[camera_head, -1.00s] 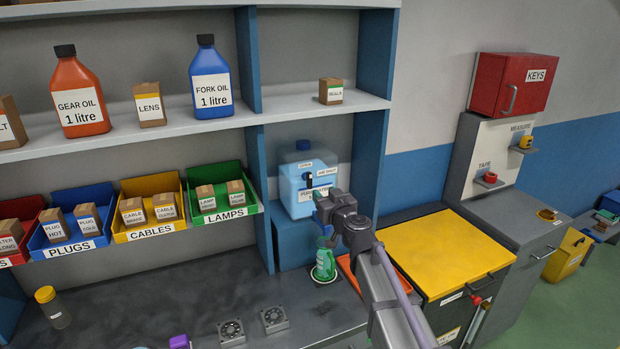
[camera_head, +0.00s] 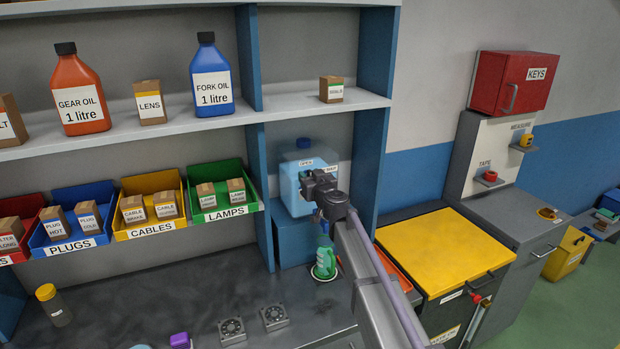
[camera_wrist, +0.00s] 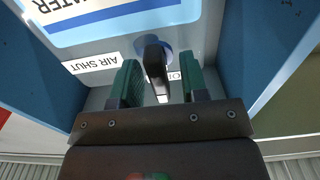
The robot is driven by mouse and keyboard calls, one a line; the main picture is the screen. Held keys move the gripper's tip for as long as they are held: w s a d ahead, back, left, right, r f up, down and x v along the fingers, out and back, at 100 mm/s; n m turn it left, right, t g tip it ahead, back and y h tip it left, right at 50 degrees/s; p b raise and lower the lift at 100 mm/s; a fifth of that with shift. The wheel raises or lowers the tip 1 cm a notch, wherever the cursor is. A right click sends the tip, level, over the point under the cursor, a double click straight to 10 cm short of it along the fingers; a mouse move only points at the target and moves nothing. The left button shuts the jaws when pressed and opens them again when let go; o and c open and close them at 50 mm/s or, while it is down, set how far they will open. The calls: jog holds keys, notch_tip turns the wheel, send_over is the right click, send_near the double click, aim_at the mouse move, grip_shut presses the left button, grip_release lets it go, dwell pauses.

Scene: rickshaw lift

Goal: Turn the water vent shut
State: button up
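The water container (camera_head: 292,188) is a light blue tank on a blue stand in the shelf bay, and it fills the top of the wrist view (camera_wrist: 120,22). Its vent is a black lever (camera_wrist: 155,66) on a round blue hub, pointing toward the partly hidden "OPEN" label (camera_wrist: 174,76). The "AIR SHUT" label (camera_wrist: 92,64) lies to the left there. My gripper (camera_wrist: 158,78) is open, its two green fingers on either side of the lever with gaps visible. In the head view my gripper (camera_head: 318,184) hides the vent.
Blue shelf walls (camera_wrist: 48,85) stand close on both sides of the container. A green bottle (camera_head: 324,263) stands below my gripper on the bench. A yellow-topped cabinet (camera_head: 445,250) is to the right.

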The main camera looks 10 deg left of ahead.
grip_shut()
jog(key=shift+m, duration=0.5)
jog(key=m, duration=0.3)
jog(key=shift+d+m, duration=0.15)
jog(key=shift+m, duration=0.25)
jog(key=m, duration=0.4)
jog(key=shift+w+f+m, duration=0.1)
jog(key=shift+f+m, duration=0.05)
jog(key=shift+m, duration=0.15)
jog(key=m, duration=0.4)
jog(key=shift+d+f, duration=0.1)
jog(key=m, duration=0.4)
jog(key=shift+m, duration=0.4)
